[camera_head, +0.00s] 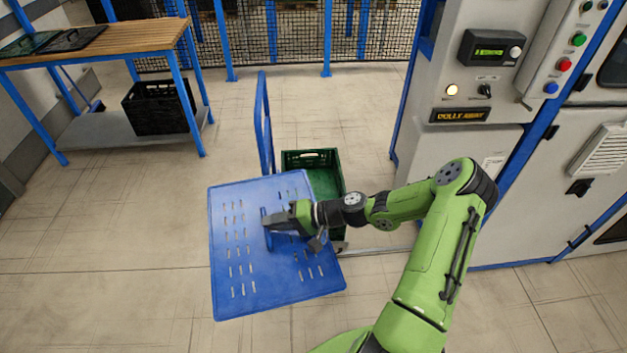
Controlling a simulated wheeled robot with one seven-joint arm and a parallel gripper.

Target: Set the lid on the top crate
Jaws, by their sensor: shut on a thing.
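A large blue slotted lid (240,205) is in the middle of the picture. My gripper (276,222) is shut on the raised handle at the middle of the lid and holds it up, slightly tilted. A dark green crate (337,170) stands just behind the lid's right part, open at the top, with its green inside showing and no contents seen. The lid hides the crate's front left part and whatever is below, so I cannot tell how many crates are stacked. The lid overlaps the crate in the picture and looks apart from it.
A blue upright push handle (263,125) rises behind the lid. A wooden workbench (120,42) with dark flat panels (74,39) on it and a black crate (160,107) on its lower shelf stands at left. A machine cabinet (470,150) stands close at right. Floor at left is clear.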

